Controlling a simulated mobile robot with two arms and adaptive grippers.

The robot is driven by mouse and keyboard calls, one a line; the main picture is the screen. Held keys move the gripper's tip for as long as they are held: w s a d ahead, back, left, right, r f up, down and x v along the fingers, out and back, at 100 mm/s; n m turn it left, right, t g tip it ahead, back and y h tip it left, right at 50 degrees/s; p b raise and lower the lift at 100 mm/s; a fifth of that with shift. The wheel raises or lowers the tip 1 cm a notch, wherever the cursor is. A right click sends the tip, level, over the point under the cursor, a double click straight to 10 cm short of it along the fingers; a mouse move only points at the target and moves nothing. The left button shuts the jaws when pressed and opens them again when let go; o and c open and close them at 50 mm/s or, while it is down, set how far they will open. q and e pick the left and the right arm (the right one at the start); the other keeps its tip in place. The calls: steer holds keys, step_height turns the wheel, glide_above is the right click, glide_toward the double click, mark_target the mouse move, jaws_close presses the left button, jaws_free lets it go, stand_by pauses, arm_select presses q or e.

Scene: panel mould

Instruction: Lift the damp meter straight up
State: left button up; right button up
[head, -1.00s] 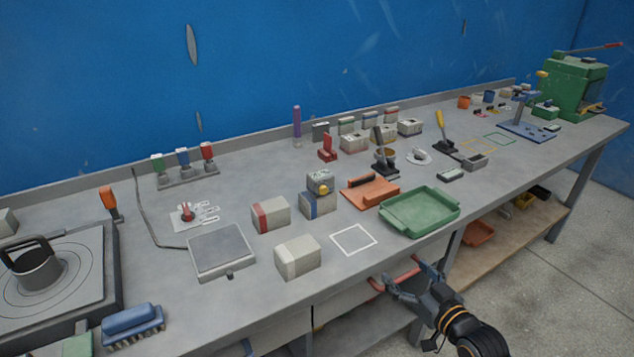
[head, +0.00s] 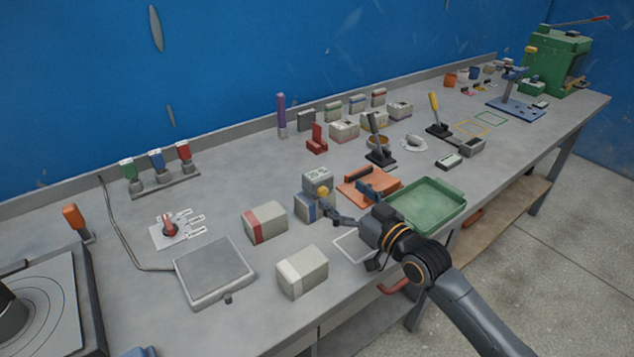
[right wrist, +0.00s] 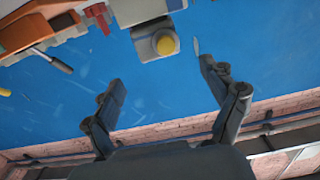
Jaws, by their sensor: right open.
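What I take to be the damp meter (head: 318,177) is a small grey box with a round yellow knob on its front. It sits on top of a grey block with a blue band (head: 308,208) near the middle of the bench. My right gripper (head: 348,202) is open and empty, just right of and in front of the meter, its fingers pointing towards it. In the right wrist view the meter (right wrist: 143,42) with its yellow knob lies ahead of the open fingers (right wrist: 162,75), apart from them. My left gripper is not in view.
A red-banded block (head: 265,222) and a pale block (head: 302,272) stand left and in front. An orange tray (head: 352,192) and a green tray (head: 455,205) lie to the right, close to my right arm. A flat grey scale (head: 215,270) is at left.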

mark_target(324, 179)
steer(key=shift+w+a, duration=0.4)
steer(key=shift+w, duration=0.2)
steer(key=shift+w+a+f, duration=0.1)
steer(key=shift+w+a, duration=0.05)
steer(key=shift+w, duration=0.05)
steer(key=shift+w+a, duration=0.15)
steer(key=shift+w, duration=0.05)
steer(key=x, duration=0.2)
steer(key=p+x, duration=0.1)
steer(key=x, duration=0.1)
steer(key=shift+w+a+r, duration=0.1)
steer(key=shift+w+r, duration=0.05)
steer(key=shift+r, duration=0.1)
steer(key=shift+w+a, duration=0.15)
steer(key=shift+w, duration=0.05)
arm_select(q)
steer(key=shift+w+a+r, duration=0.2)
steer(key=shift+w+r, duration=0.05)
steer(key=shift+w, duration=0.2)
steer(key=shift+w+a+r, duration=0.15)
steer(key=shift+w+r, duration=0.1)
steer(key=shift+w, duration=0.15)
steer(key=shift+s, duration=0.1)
arm_select(e)
steer(key=shift+c, duration=0.2)
